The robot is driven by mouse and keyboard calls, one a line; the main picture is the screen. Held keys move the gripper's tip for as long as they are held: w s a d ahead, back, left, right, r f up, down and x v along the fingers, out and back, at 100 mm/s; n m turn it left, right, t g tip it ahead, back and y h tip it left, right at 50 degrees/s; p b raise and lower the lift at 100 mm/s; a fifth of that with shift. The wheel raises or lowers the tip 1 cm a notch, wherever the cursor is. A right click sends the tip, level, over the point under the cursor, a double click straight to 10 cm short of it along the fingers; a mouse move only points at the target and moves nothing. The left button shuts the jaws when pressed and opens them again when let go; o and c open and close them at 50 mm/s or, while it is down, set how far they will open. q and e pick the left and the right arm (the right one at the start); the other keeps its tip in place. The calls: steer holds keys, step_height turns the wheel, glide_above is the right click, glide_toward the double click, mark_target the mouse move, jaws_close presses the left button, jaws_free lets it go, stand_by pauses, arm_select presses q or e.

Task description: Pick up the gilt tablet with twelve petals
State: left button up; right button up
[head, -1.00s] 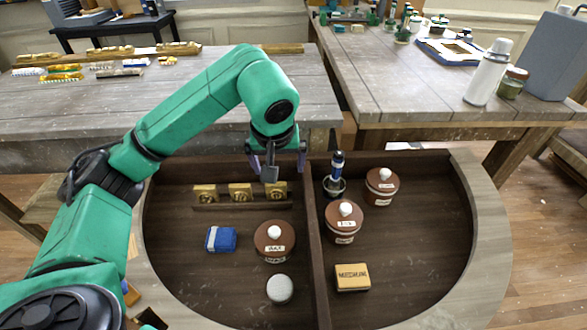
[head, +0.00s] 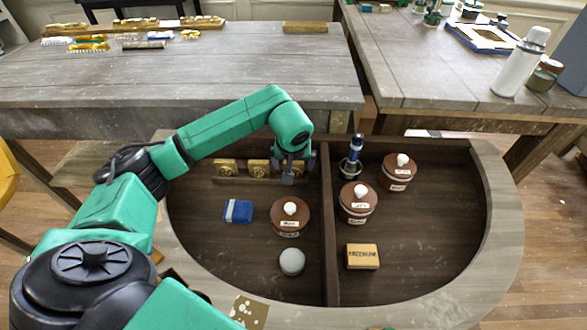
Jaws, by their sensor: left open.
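Three gilt tablets stand in a row on a small dark rack at the back of the console's left compartment: a left tablet (head: 226,167), a middle tablet (head: 259,168) and a right tablet (head: 297,167). Their embossed figures are too small for me to count petals. My left gripper (head: 289,177) is open and points down at the right tablet, partly covering it. I cannot tell whether the fingers touch it. My right gripper is not in view.
A brown lidded jar (head: 290,217), a blue-and-white block (head: 238,211) and a grey round piece (head: 292,261) sit in front of the rack. A divider (head: 329,240) separates the right compartment, which holds two more jars, a blue-handled tool (head: 352,158) and a yellow box (head: 362,257).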

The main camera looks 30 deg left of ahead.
arm_select(q)
steer(key=c, duration=1.3)
steer(key=shift+r, duration=0.2)
steer(key=shift+c, duration=0.2)
